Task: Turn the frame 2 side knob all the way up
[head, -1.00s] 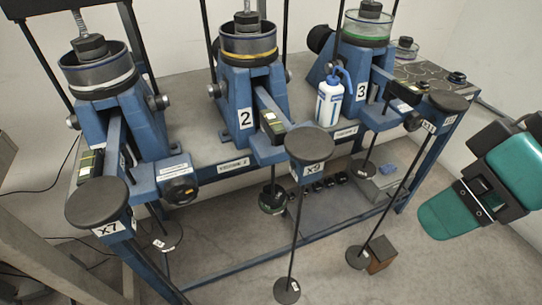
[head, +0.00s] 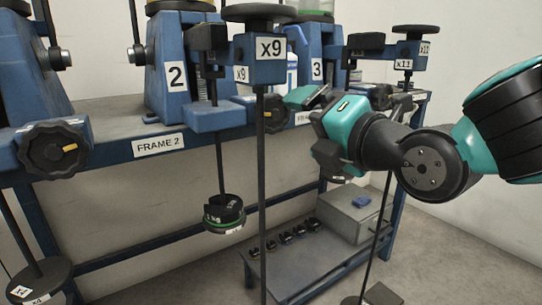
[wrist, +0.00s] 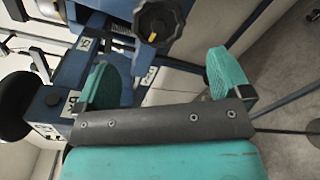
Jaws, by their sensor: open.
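The knob right of frame 2 (head: 176,75), which I take as its side knob (head: 274,113), is black and lobed. In the head view it is partly hidden by the x9 lever's rod and my gripper. In the wrist view the black knob (wrist: 158,20) is at the top, beyond the fingers, with a yellow mark on its lower part. My gripper (head: 306,108) is to the right of the knob in the head view. In the wrist view my gripper (wrist: 162,73) is open, its two teal fingers wide apart, with nothing between them and apart from the knob.
The x9 lever end (head: 258,47) and its hanging rod stand just left of my gripper. Another black knob (head: 55,148) is at the far left, left of the "FRAME 2" label (head: 158,145). A black weight (head: 223,213) hangs below. A grey box (head: 350,212) sits on the low shelf.

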